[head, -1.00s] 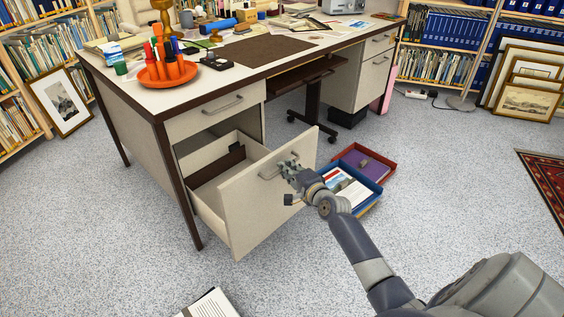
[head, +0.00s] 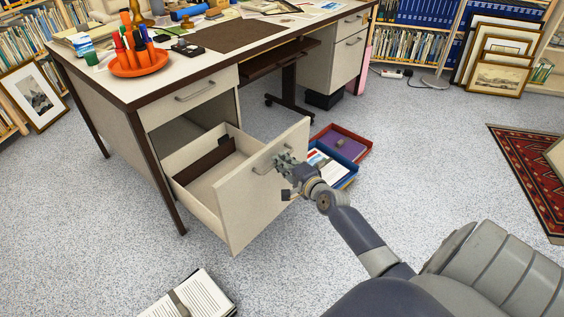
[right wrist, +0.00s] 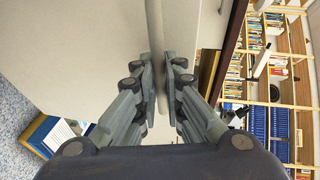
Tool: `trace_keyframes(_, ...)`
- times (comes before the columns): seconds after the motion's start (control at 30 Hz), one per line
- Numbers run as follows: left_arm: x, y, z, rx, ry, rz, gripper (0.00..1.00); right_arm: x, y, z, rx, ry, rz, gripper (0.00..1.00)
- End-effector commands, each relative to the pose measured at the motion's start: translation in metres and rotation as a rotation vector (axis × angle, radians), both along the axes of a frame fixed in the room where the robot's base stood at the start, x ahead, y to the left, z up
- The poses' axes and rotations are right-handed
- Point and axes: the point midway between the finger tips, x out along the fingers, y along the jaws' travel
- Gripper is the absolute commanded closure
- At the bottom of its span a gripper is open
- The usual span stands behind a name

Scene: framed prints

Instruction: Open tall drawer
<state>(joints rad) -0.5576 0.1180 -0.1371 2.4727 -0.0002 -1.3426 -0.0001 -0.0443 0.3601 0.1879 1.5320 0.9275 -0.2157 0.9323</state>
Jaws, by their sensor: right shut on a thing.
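The tall drawer (head: 250,205) is the lower left one of a beige desk with dark brown edges. It is pulled well out, and a dark brown divider (head: 204,165) shows inside it. My right gripper (head: 282,162) is at the front of the drawer, shut on its handle (head: 262,165). In the right wrist view the handle (right wrist: 155,25) runs between the two fingers (right wrist: 160,78). My left gripper is not in view.
A shallow closed drawer (head: 190,95) is above. Red and blue trays (head: 342,143) lie on the floor right of the drawer. An open book (head: 190,298) lies at the front. Framed prints (head: 500,75) lean at the right, near a red rug (head: 520,170). Speckled floor is free between.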

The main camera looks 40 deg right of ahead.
Motion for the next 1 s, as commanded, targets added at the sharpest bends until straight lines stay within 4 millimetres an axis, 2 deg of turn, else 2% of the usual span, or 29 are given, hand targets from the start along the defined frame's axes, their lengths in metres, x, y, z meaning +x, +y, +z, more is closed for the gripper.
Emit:
trace_keyframes(0.03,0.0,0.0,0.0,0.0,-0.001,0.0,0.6,0.0,0.001,-0.001,0.002,0.003,0.002,1.0)
trace_keyframes(0.07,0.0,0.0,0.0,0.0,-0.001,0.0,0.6,0.0,0.001,-0.001,0.002,0.003,0.002,0.86)
trace_keyframes(0.13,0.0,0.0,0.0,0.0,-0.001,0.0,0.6,0.0,0.001,-0.001,0.002,0.003,0.002,0.7)
trace_keyframes(0.57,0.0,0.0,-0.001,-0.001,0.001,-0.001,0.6,-0.004,0.001,0.0,0.0,0.001,0.001,0.7)
trace_keyframes(0.77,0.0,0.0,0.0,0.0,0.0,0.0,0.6,-0.03,0.003,0.005,0.0,0.002,0.001,0.7)
trace_keyframes(1.0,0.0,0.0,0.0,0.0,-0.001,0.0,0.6,-0.075,0.006,0.012,0.001,0.005,0.002,0.7)
